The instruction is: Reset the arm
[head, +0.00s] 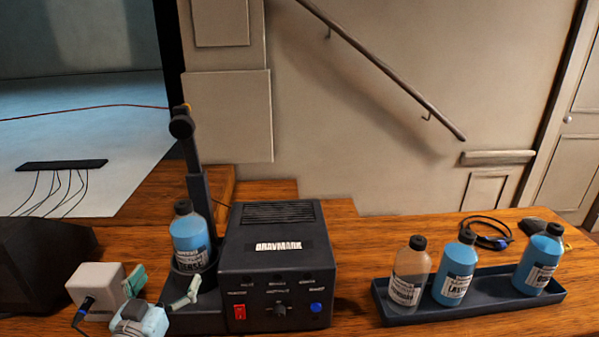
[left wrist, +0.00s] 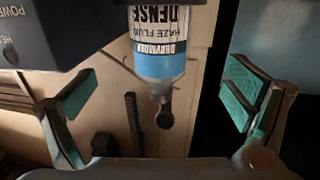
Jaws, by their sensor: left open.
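My left gripper (head: 163,284) is open and empty at the lower left in the head view, in front of the haze machine's base. Its green-padded fingers are spread apart at both sides of the left wrist view (left wrist: 160,92). A dark upright arm (head: 194,160) with a round knob at its top stands at the left of the black machine (head: 278,262). A blue bottle (head: 190,238) stands upright in a round holder in front of that arm. The left wrist view shows this bottle upside down (left wrist: 158,62), beyond the fingers and apart from them. My right gripper is out of view.
A dark tray (head: 400,314) at the right holds one clear bottle (head: 409,275) and two blue bottles (head: 456,267) (head: 539,260). A coiled black cable (head: 490,232) lies behind it. The wooden desk (head: 350,262) is clear between machine and tray.

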